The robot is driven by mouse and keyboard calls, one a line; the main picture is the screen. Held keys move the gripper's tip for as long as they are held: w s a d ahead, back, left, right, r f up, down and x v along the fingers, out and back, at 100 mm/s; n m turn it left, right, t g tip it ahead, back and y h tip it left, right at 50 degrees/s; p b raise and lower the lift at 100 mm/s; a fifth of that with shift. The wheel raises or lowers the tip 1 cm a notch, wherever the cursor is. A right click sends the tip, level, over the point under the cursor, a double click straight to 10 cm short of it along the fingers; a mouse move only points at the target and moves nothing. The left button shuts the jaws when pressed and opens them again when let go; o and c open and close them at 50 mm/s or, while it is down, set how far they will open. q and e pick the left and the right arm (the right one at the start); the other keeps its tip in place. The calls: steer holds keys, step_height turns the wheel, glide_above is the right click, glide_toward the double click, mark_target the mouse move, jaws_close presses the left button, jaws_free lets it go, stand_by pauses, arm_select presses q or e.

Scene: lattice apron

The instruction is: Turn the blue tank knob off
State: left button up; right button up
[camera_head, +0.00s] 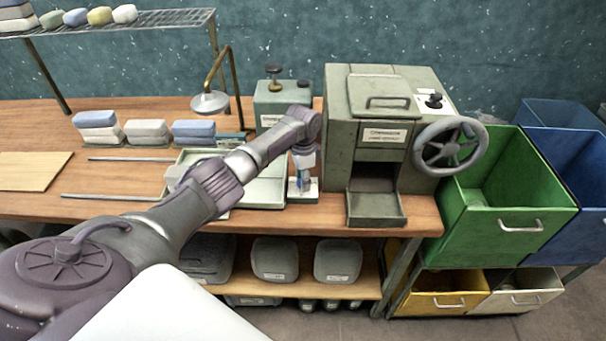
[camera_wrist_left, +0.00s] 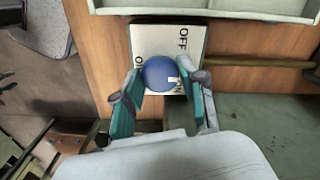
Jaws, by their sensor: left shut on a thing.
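The blue tank knob (camera_wrist_left: 160,72) is round and sits on a pale square plate (camera_wrist_left: 158,35) at the bench's front edge. The plate carries an OFF label at its upper right; ON lettering shows at lower right, and another label at left is partly hidden. A small white mark on the knob's lower right side lies beside the ON lettering. My left gripper (camera_wrist_left: 162,80) is shut on the knob, one teal-padded finger on each side. In the head view, my left gripper (camera_head: 303,178) points down over the plate (camera_head: 303,194) and mostly hides the knob. My right gripper is not seen.
A grey-green machine (camera_head: 378,120) with a handwheel (camera_head: 450,146) stands close to the right of my left gripper. A pale tray (camera_head: 262,192) lies just left. Green (camera_head: 510,222) and blue bins stand right of the wooden bench (camera_head: 110,200).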

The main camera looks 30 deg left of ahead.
arm_select(q)
steer(key=n+p, duration=0.2)
steer(key=n, duration=0.3)
steer(key=shift+r+n, duration=0.1)
steer(key=shift+n, duration=0.2)
steer(key=shift+n+p, duration=0.95)
steer(key=shift+n, duration=1.25)
steer(key=o, duration=1.1)
steer(key=shift+o, duration=0.2)
step_height(320, 180, up, 12)
